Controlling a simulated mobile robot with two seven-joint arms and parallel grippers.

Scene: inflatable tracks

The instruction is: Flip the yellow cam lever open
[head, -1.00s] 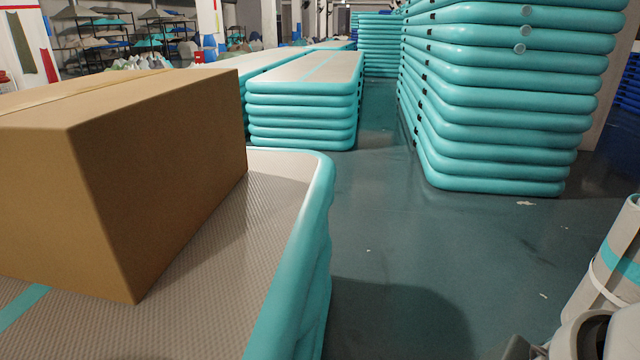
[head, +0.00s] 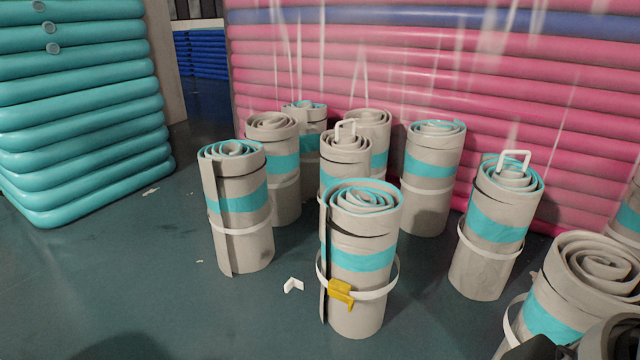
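The yellow cam lever (head: 341,291) sits on a white strap (head: 378,293) around the lower part of a rolled grey mat (head: 358,235). The mat stands upright on the floor, with a teal band and a teal top edge. The lever is on the mat's front left side, facing me. The strap stands out from the roll on its right side. I cannot tell the lever's exact position at this size. No gripper fingers show in the head view. Dark and grey parts at the bottom right corner look like my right arm.
Several other rolled mats stand around it, including one at left (head: 238,205) and one at right (head: 495,230). A small white bracket (head: 293,285) lies on the floor. A teal stack (head: 75,110) stands left, a pink stack (head: 420,70) behind. Floor is clear at front left.

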